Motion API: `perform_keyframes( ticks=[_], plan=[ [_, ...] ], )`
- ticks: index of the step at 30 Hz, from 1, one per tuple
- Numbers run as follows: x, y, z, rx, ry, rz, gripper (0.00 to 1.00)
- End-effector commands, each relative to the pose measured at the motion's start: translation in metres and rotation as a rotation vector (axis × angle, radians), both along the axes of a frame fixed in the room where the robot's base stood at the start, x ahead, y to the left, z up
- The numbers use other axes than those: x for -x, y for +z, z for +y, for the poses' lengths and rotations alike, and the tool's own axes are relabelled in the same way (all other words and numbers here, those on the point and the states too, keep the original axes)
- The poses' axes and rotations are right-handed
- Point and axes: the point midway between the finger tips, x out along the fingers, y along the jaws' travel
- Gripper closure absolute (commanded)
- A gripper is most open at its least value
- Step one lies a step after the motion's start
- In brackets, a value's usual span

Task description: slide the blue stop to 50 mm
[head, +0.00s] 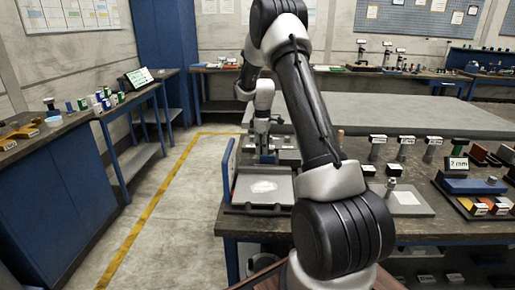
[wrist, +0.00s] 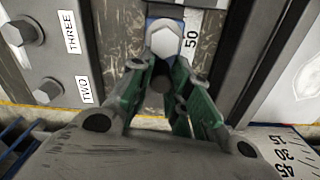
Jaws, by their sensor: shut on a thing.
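The blue stop (wrist: 180,14) shows at the top of the wrist view, with a pale hexagonal knob (wrist: 164,40) on its front. A scale strip with the number 50 (wrist: 191,43) runs just right of the knob. My gripper (wrist: 163,66) has its green-padded fingers closed in around the lower part of the knob, shut on the stop. A dark round shape shows between the fingers.
Bolts labelled THREE (wrist: 22,32) and TWO (wrist: 47,90) stand left of the fingers. A dark metal rail (wrist: 262,55) runs close on the right. In the head view a grey tray (head: 263,190) and a blue upright panel (head: 228,170) are near my gripper.

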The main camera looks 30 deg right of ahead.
Motion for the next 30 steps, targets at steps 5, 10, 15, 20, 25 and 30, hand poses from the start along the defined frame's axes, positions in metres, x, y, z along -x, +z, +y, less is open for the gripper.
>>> perform_keyframes(
  ticks=[5,10,15,20,25,30],
  plan=[
    [0.001,-0.001,0.001,-0.001,0.000,0.004,0.68],
    [0.000,-0.001,0.001,-0.001,0.000,0.003,0.59],
    [0.000,0.000,0.001,-0.001,0.000,0.002,0.59],
    [-0.001,0.013,0.000,0.000,0.000,-0.001,0.59],
    [-0.001,0.049,0.000,0.001,0.000,-0.004,0.59],
    [-0.001,0.086,0.001,0.000,0.000,-0.001,0.59]
  ],
)
